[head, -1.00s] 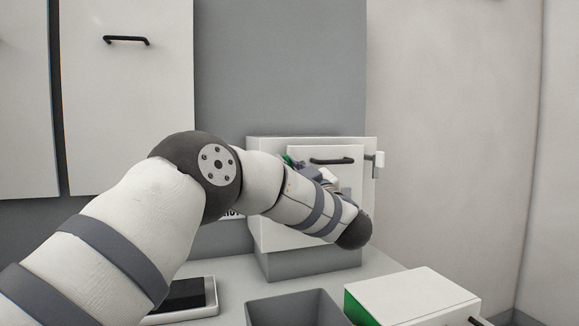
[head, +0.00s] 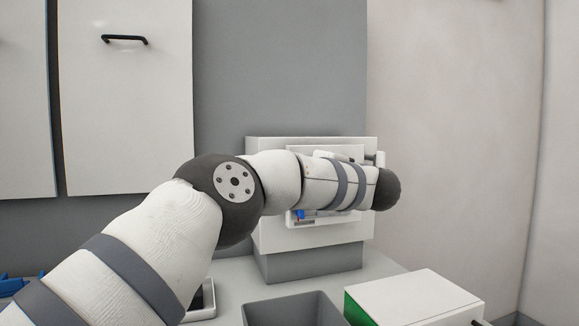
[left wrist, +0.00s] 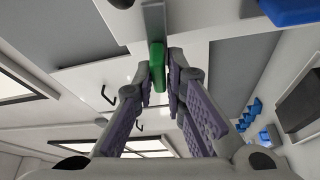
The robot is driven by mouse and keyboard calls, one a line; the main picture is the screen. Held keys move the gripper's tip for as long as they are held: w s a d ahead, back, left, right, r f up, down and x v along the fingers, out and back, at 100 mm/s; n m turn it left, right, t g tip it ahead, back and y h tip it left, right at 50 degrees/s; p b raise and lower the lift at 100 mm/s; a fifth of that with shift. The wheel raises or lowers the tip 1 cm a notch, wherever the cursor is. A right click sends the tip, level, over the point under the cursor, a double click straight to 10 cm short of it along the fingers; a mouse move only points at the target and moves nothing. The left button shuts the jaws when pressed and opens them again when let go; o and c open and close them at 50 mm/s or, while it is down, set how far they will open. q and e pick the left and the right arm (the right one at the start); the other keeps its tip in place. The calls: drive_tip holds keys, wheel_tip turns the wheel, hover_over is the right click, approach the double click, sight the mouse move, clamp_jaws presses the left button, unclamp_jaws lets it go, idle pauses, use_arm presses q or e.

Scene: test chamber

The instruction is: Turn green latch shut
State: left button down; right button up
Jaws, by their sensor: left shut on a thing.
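The green latch (left wrist: 158,66) shows in the left wrist view, upper middle, attached at the end of a grey bar. My left gripper (left wrist: 159,78) has its two purple-padded fingers shut on it, one on each side. In the head view my left arm reaches across to the small white cabinet (head: 312,238) on the counter; my wrist covers much of its door, and the latch and fingertips are hidden there. Whether the latch sits open or shut cannot be told. My right gripper is not in view.
A grey open bin (head: 291,312) stands on the counter in front of the cabinet. A white box with a green side (head: 414,298) is to its right. A tall white wall cupboard (head: 124,110) hangs at left. Something blue (head: 12,284) shows at the lower left.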

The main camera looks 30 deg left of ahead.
use_arm(q)
drive_tip(key=shift+r+n+g+h, duration=0.25)
drive_tip(key=shift+n+g+h, duration=0.05)
drive_tip(key=shift+n, duration=0.9)
drive_tip(key=c, duration=1.7)
unclamp_jaws()
drive_tip(key=shift+f, duration=0.1)
drive_tip(key=v, duration=1.2)
drive_tip(key=shift+s+r, duration=0.1)
drive_tip(key=shift+r, duration=0.15)
